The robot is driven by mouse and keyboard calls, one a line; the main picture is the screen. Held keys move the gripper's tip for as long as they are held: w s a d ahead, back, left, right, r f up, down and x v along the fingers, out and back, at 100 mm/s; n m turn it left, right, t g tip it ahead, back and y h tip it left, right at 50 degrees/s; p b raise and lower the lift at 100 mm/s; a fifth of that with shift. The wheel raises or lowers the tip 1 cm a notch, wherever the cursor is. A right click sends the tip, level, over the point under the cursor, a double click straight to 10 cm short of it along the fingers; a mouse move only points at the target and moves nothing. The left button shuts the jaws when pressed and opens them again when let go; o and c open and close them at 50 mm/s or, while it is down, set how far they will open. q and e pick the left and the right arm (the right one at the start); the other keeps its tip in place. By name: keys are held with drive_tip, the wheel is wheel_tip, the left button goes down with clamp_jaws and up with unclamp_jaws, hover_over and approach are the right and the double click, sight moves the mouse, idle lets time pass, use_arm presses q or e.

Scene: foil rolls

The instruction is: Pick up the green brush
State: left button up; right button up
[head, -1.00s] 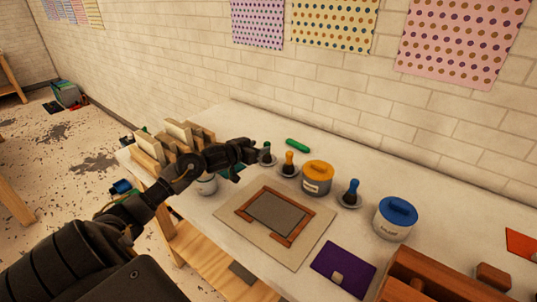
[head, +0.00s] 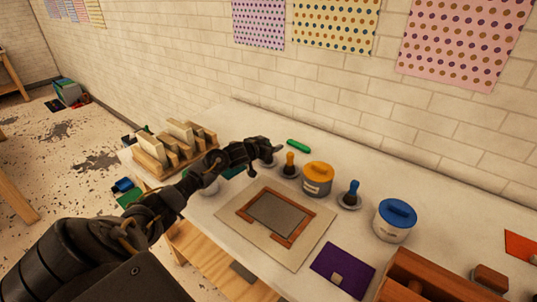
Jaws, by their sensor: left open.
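The green brush stands in a small saucer at the back of the table and is hidden behind my left gripper. Only part of its saucer (head: 269,162) shows below the fingers. My left gripper (head: 268,148) is open at the brush's place, its fingers pointing right. I cannot tell whether the fingers touch the brush or stand around it. My right gripper is not in view.
A blue brush (head: 353,190) and blue-lidded tub (head: 395,222) stand farther right. A framed board (head: 304,235) lies in front.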

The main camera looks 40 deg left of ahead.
use_arm(q)
drive_tip(key=c, duration=1.1)
drive_tip(key=shift+o, duration=0.2)
drive_tip(key=shift+r, duration=0.1)
drive_tip(key=shift+r+b, duration=0.3)
drive_tip(key=shift+r, duration=0.15)
drive_tip(key=r, duration=0.2)
drive_tip(key=shift+s+r+b, duration=0.25)
drive_tip(key=shift+r+b, duration=0.05)
drive_tip(key=shift+r, duration=0.05)
drive_tip(key=s+d+r, duration=0.1)
drive_tip(key=s+r, duration=0.8)
drive_tip(key=s, duration=0.4)
drive_tip(key=shift+s+d+r+b, duration=0.15)
drive_tip(key=shift+s+d+b, duration=0.15)
drive_tip(key=shift+d, duration=0.1)
